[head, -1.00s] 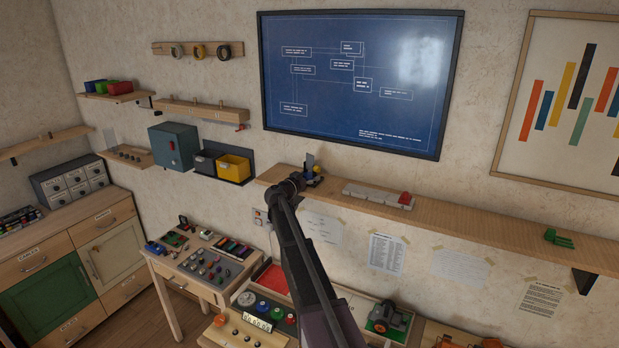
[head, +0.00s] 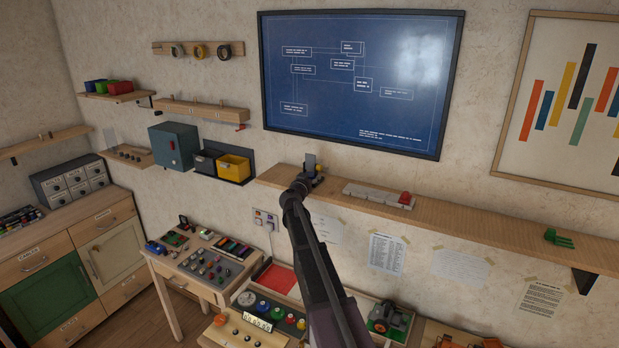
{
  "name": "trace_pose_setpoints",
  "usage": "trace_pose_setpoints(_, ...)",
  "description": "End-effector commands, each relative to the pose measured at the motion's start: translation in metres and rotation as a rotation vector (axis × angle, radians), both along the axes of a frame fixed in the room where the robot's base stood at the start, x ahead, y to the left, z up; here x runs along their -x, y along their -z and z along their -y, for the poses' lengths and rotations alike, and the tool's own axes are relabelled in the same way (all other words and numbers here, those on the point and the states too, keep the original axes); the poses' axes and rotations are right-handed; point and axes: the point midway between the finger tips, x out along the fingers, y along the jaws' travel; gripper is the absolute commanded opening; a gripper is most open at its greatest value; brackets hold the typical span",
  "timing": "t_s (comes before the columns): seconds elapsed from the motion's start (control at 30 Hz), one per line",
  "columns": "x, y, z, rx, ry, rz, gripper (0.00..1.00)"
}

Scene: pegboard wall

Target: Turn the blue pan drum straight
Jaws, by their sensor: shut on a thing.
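A small device stands on the left end of the long wall shelf, with a dark upright plate (head: 311,161) and a bit of yellow low at its right. The blue pan drum is mostly hidden behind my gripper and too small to make out clearly. My gripper (head: 306,179) is at the device, shut on the drum as far as I can tell; its fingertips are hard to see. My dark arm reaches up to it from the bottom of the head view.
The long shelf (head: 470,222) runs right, carrying a pale strip with a red knob (head: 405,198) and a green piece (head: 558,237). A blueprint board (head: 360,85) hangs above. A bench with coloured knobs (head: 262,308) and a side table (head: 190,285) lie below.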

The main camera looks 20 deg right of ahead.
Motion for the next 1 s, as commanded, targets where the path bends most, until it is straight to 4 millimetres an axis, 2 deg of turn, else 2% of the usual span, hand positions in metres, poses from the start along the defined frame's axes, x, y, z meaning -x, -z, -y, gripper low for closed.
trace_pose_setpoints(0.47, -0.0005, -0.0005, 0.0009, 0.002, -0.048, -0.001, 0.3)
trace_pose_setpoints(0.5, -0.0005, -0.0005, 0.0009, 0.002, -0.048, -0.001, 0.86)
trace_pose_setpoints(0.53, -0.0005, -0.0005, 0.0009, 0.002, -0.048, -0.001, 0.95)
trace_pose_setpoints(0.57, -0.0005, -0.0005, 0.0009, 0.002, -0.048, -0.001, 1.0)
trace_pose_setpoints(1.0, 0.0006, -0.0002, 0.0002, 0.001, -0.048, -0.001, 1.0)
